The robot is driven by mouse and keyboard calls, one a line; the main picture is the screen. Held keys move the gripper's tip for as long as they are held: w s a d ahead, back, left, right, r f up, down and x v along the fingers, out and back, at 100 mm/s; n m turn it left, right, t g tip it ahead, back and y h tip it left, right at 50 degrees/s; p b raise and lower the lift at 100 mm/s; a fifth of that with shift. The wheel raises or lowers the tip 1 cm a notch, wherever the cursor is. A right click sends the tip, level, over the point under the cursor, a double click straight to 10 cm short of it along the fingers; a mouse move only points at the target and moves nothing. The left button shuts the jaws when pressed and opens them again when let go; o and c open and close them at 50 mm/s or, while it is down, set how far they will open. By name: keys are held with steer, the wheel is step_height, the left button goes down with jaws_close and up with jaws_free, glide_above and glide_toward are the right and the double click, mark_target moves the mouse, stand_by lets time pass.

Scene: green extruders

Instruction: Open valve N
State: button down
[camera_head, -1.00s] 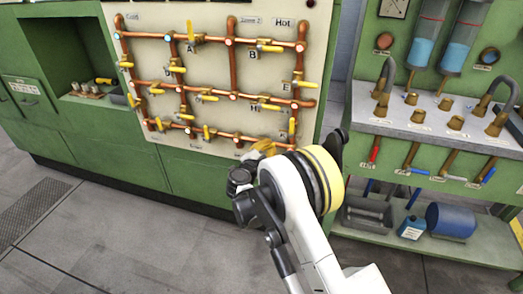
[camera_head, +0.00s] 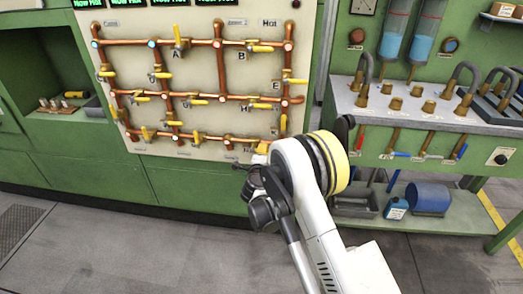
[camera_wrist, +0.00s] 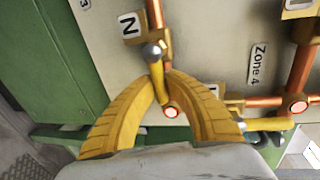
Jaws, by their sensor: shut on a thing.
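Valve N (camera_wrist: 155,55) is in the middle of the wrist view, on a copper pipe, beside a white label with N (camera_wrist: 129,25). Its yellow handle (camera_wrist: 159,88) points down in the picture, roughly in line with the pipe. My gripper (camera_wrist: 164,80) has two ridged yellow fingers, closed in on the handle from both sides. In the head view my gripper (camera_head: 262,147) is at the lower right corner of the pipe panel (camera_head: 200,70); my arm hides most of it and valve N.
Several other yellow-handled valves sit on the panel. A neighbouring yellow handle (camera_wrist: 268,124) lies right of my fingers in the wrist view. A green bench with hoses and bottles (camera_head: 405,100) stands to the right. The grey floor (camera_head: 120,245) in front is clear.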

stand_by(0.4)
steer(key=c, duration=1.4)
jaws_free()
steer(key=v, duration=0.7)
steer(key=shift+s, duration=0.25)
steer(key=shift+r, duration=0.1)
